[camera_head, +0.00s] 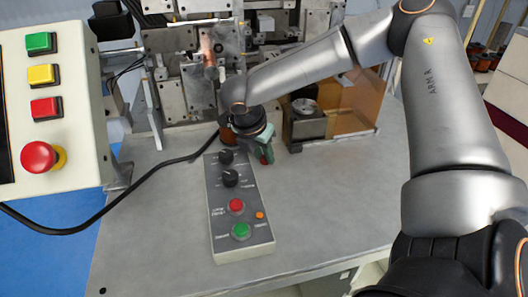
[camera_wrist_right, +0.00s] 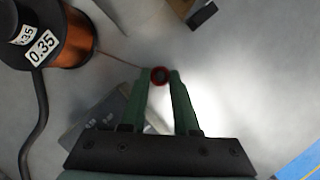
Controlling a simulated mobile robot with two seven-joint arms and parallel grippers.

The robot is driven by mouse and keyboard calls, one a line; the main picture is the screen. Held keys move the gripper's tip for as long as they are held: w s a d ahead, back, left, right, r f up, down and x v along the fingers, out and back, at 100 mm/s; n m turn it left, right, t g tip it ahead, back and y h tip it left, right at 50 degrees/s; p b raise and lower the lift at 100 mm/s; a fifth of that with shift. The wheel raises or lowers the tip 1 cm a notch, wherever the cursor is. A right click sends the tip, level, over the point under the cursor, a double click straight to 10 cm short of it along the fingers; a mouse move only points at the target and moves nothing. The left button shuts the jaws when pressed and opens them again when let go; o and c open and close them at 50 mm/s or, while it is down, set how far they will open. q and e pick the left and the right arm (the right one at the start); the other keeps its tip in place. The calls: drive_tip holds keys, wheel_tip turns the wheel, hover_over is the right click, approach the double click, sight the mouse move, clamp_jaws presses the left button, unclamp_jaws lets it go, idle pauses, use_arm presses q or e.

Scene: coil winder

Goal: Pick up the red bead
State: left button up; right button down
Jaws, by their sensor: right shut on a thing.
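The red bead (camera_wrist_right: 160,69), a small ring with a dark middle, is between the green fingertips of my right gripper (camera_wrist_right: 160,85) in the right wrist view. The fingers are shut on it. The exact height of the bead over the table cannot be told. My left gripper is in neither view.
A copper wire spool (camera_wrist_right: 62,35) marked 0.35 stands close by; a thin wire runs from it towards the bead. The grey control box (camera_head: 240,200) lies on the table (camera_head: 340,200). The winding machine (camera_head: 185,85) stands behind. The table's right front is clear.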

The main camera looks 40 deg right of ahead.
sight(263, 159)
wheel_tip(263, 159, up, 3)
drive_tip(key=shift+r, duration=0.15)
drive_tip(key=s+a+r, duration=0.8)
drive_tip(key=s+r, duration=0.1)
drive_tip(key=s, duration=0.2)
drive_tip(key=shift+s+r+p, duration=0.25)
drive_tip(key=shift+s+p, duration=0.05)
drive_tip(key=shift+p, duration=0.05)
drive_tip(key=shift+s, duration=0.1)
